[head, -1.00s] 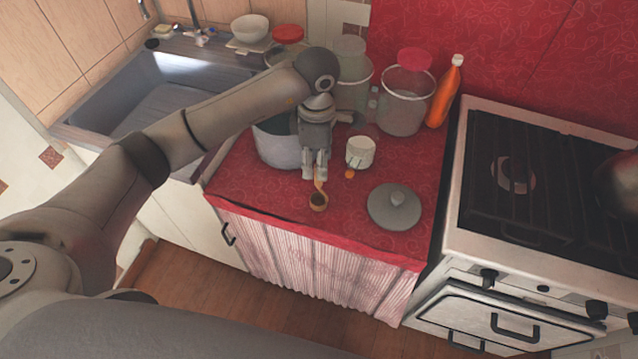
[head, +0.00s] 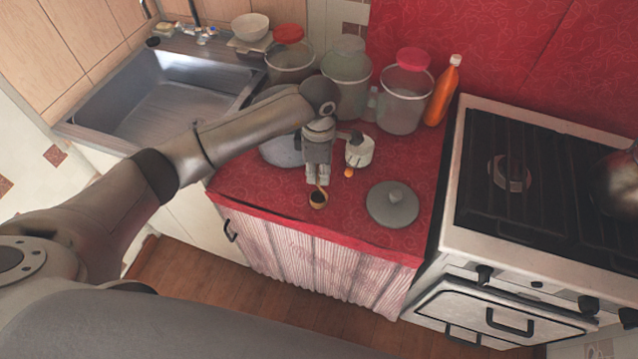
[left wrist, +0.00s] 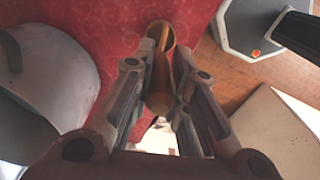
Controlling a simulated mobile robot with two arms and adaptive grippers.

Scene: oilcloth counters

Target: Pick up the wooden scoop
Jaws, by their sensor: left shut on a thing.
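The wooden scoop (head: 318,199) is small and brown with a dark hollow bowl, near the front part of the red counter. My left gripper (head: 317,183) points down at it, with its fingers at the scoop's handle. In the left wrist view the scoop (left wrist: 162,62) lies between the two fingers of the gripper (left wrist: 158,95), which are shut on it. I cannot tell whether the scoop touches the cloth. My right gripper is not in view.
A grey pot (head: 280,150) stands left of the gripper, partly behind my arm. A white mug (head: 359,150) and a grey lid (head: 393,205) are to the right. Several jars and an orange bottle (head: 443,92) line the back. The stove (head: 540,190) is at right.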

